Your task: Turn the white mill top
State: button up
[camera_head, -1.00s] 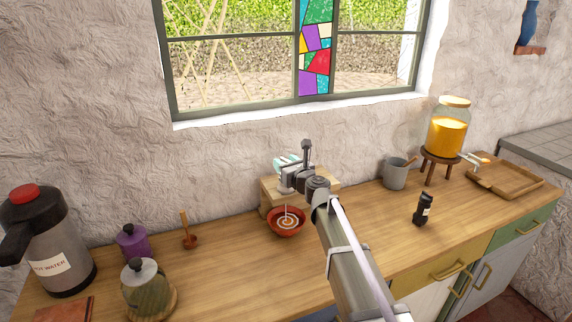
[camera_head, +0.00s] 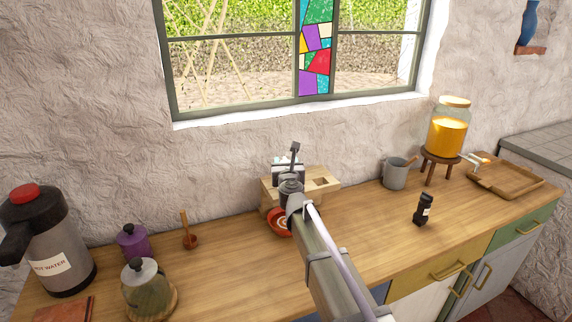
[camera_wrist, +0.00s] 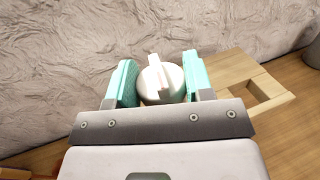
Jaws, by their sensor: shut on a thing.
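The white mill top (camera_wrist: 160,82) is a rounded pale knob with a raised ridge across it, at the middle of the wrist view. My gripper (camera_wrist: 159,73) has its teal-padded fingers on either side of the top and is shut on it. In the head view, my gripper (camera_head: 286,171) is over the wooden stand at the back of the counter, by the wall. There my own gripper and wrist hide most of the mill. The mill's lower body is hidden in the wrist view too.
The wooden stand (camera_head: 322,186) has a square opening on its right. A red-brown bowl (camera_head: 272,222) sits in front, partly behind my arm. A grey mug (camera_head: 394,174) and a dark bottle (camera_head: 422,210) stand right; a purple canister (camera_head: 133,243) stands left. Bare counter lies between.

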jog(key=o, duration=0.9)
jog(key=s, duration=0.3)
jog(key=s+d, duration=0.1)
jog(key=s, duration=0.6)
jog(key=shift+s+d, duration=0.35)
